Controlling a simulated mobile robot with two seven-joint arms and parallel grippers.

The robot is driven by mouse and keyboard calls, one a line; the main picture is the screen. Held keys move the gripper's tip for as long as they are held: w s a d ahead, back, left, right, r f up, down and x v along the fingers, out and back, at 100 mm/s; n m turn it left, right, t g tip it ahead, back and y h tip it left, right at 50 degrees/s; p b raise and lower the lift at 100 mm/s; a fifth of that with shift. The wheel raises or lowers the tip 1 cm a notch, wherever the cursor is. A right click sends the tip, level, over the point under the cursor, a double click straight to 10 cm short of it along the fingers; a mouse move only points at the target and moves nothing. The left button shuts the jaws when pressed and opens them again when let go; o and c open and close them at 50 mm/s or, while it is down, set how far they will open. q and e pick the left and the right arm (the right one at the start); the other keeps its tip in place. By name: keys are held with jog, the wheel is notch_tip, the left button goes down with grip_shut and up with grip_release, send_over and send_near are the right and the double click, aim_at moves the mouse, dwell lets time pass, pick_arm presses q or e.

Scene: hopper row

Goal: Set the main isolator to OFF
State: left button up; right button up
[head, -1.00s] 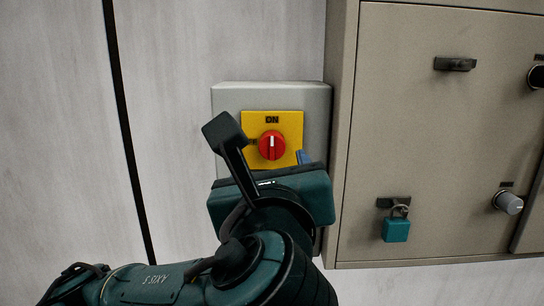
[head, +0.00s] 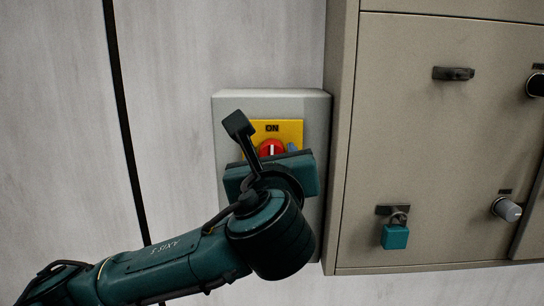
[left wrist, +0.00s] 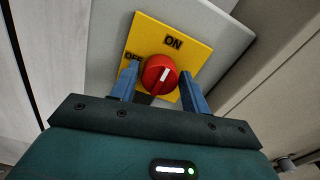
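The main isolator is a red rotary knob (head: 271,147) on a yellow plate (head: 290,128), mounted on a grey box on the wall. Its white pointer line is upright, toward the ON mark, in the head view. The left wrist view shows the red knob (left wrist: 159,75) with ON above it and OFF to its left on the yellow plate (left wrist: 190,52). My left gripper (left wrist: 161,82) is open, its two blue fingers on either side of the knob; I cannot tell whether they touch it. In the head view my left gripper's body hides the knob's lower part. My right gripper is not in view.
A beige cabinet (head: 430,130) stands close on the right, its side edge beside the grey box (head: 225,115). It carries a latch (head: 453,73), a teal padlock (head: 395,236) and a grey knob (head: 507,209).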

pick_arm(q)
jog(key=c, duration=0.7)
